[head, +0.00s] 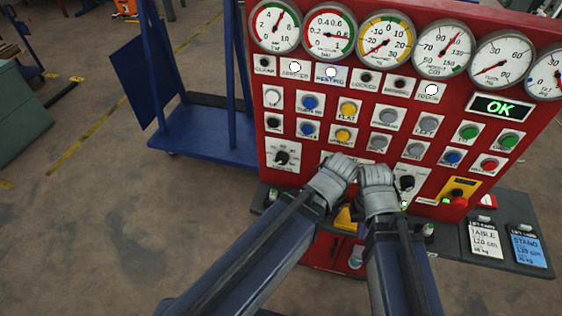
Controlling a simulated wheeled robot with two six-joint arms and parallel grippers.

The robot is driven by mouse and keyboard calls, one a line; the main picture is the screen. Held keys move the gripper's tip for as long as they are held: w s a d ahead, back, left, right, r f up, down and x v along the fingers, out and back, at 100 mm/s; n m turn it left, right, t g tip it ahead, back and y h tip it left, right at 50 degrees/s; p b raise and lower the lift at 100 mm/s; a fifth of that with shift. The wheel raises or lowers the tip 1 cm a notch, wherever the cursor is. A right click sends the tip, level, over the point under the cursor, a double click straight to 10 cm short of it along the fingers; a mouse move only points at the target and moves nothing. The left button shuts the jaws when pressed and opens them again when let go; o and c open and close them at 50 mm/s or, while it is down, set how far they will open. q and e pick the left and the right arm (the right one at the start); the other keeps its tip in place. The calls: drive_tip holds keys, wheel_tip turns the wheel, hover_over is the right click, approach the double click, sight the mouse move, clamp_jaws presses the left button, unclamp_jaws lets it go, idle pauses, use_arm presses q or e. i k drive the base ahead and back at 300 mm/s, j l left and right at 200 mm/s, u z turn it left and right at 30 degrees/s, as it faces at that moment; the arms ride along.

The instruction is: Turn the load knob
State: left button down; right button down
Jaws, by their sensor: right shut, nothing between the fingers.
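A red control panel (262,112) stands ahead with gauges, lamps, buttons and black rotary knobs. One black knob (282,158) sits on a white plate at the lower left of the panel. Another black knob (406,184) sits on a white plate at the lower right; I cannot read which is the load knob. My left gripper (343,167) is in front of the panel's lower middle, its fingers not clear enough to judge. My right gripper (376,174) is beside it, shut and empty, just left of the right knob. Both grippers hide part of the panel's lower middle.
A green OK display (501,107) is lit at the upper right. A red button (459,202) on a yellow plate is at the lower right. Cards (527,243) lie on the dark ledge below.

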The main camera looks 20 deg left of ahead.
sight(282, 158)
drive_tip(key=k+j+z, duration=0.4)
drive_tip(key=k+j, duration=0.25)
drive_tip(key=k, duration=0.2)
